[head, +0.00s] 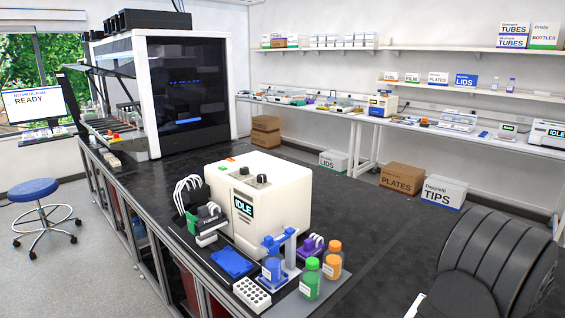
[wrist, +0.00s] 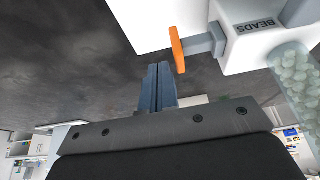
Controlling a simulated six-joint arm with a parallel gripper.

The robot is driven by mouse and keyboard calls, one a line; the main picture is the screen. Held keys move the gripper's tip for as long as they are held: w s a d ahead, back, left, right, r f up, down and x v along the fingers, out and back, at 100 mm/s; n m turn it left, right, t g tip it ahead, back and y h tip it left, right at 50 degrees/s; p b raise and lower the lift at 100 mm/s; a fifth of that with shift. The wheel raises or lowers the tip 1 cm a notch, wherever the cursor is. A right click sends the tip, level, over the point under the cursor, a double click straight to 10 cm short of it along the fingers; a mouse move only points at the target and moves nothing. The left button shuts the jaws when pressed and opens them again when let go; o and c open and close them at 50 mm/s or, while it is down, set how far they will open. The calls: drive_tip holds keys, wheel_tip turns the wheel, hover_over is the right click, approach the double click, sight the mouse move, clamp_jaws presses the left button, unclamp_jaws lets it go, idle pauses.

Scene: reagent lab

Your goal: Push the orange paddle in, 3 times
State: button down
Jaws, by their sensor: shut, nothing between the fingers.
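The orange paddle (wrist: 177,50) shows in the wrist view as a thin upright plate on a short grey stem. The stem (wrist: 204,45) sticks out of a white dispenser (wrist: 245,48) labelled BEADS, and some of it is visible between paddle and body. My gripper (wrist: 158,68) has its fingers shut together and empty. In the picture its tips lie just left of the paddle's lower end, with a narrow gap; I cannot tell the depth between them. I cannot make out the paddle or my gripper's fingers in the head view.
A clear tube of pale greenish beads (wrist: 296,78) joins the dispenser at right. Dark bench surface lies open left of my fingers. In the head view, a white IDLE machine (head: 258,200), blue rack (head: 232,263), green bottle (head: 310,280) and orange bottle (head: 332,262) crowd the bench's front.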

idle(0.3)
drive_tip(key=shift+f, duration=1.7)
drive_tip(key=shift+w, duration=0.1)
drive_tip(key=shift+w+a, duration=0.8)
drive_tip(key=shift+w, duration=0.2)
drive_tip(key=shift+s, duration=0.1)
drive_tip(key=shift+s+d, duration=0.35)
drive_tip(key=shift+d, duration=0.1)
wheel_tip(320, 180, up, 7)
